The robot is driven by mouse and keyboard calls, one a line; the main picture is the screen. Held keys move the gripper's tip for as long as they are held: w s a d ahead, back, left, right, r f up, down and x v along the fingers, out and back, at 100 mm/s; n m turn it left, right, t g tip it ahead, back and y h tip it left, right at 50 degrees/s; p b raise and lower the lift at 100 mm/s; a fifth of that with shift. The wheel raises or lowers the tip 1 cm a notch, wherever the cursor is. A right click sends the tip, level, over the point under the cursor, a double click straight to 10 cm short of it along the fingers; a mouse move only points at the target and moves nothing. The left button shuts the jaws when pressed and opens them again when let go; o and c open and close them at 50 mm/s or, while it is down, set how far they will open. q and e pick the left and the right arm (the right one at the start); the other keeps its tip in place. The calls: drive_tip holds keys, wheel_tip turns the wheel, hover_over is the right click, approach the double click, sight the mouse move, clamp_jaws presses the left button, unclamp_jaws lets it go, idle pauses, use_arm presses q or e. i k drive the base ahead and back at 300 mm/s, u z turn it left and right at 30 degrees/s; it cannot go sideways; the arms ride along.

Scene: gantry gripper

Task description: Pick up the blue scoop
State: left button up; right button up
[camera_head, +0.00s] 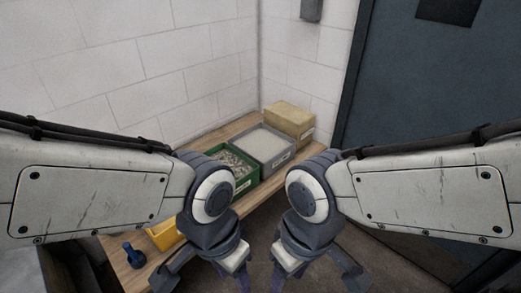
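The blue scoop (134,256) is a small dark blue object on the wooden bench (118,246), at the lower left of the head view. It lies just left of a yellow bin (164,236). My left gripper (207,279) is open, with its fingers spread, to the right of the scoop and apart from it. My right gripper (318,281) is open and empty at the lower middle, farther right. The tips of both grippers come close to the bottom edge of the view.
On the bench farther back stand a green bin (246,182) of gravel-like pieces, a grey bin (280,160) of pale material and a cardboard box (289,117). White block walls (150,60) stand behind. A dark blue door (420,90) is at right.

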sight(136, 258)
drive_tip(key=u, duration=2.35)
drive_tip(key=k, duration=0.5)
drive_tip(key=u, duration=0.75)
drive_tip(key=i, duration=0.8)
drive_tip(key=z, duration=1.6)
